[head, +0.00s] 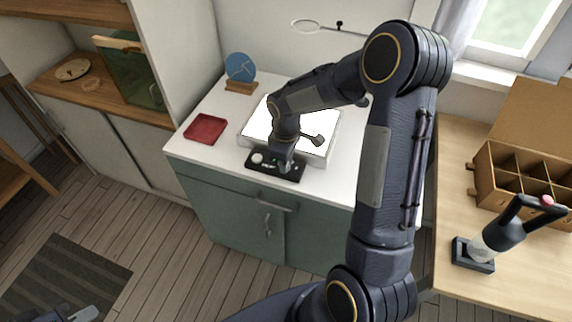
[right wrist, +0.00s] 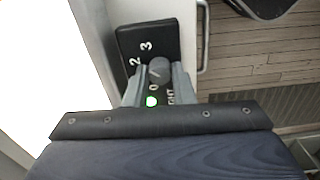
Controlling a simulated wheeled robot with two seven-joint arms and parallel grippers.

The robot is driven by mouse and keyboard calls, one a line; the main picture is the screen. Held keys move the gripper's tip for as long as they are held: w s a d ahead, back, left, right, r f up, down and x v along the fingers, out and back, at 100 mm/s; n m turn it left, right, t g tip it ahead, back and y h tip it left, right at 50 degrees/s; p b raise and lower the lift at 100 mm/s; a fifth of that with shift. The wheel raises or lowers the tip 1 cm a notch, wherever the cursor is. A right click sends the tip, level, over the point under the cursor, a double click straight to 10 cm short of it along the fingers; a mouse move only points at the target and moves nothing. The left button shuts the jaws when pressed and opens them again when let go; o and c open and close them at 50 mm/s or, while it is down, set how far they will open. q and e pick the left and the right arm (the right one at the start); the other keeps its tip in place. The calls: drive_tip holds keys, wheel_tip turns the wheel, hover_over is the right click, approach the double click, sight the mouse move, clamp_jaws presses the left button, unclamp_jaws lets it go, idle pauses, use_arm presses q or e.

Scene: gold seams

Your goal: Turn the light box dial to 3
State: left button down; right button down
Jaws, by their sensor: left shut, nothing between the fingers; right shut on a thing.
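The light box (head: 330,148) lies on the white cabinet top, its surface glowing white. In the head view my right gripper (head: 286,165) is down at the panel. The dial's pointer direction cannot be told. My left gripper (head: 84,314) is shut and empty, low at the left, far from the panel.
A red tray (head: 205,129) and a blue disc on a wooden stand (head: 240,72) are on the cabinet left of the light box. A wooden divided box (head: 488,185) and a dark tool in a stand (head: 473,256) are on the right table. My right arm crosses the middle.

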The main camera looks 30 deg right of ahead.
drive_tip(key=m+b, duration=0.1)
drive_tip(key=m, duration=0.2)
drive_tip(key=shift+m+b, duration=0.5)
drive_tip(key=shift+m, duration=0.8)
drive_tip(key=c, duration=1.2)
unclamp_jaws()
drive_tip(key=shift+c, duration=0.2)
drive_tip(key=shift+r, duration=3.95)
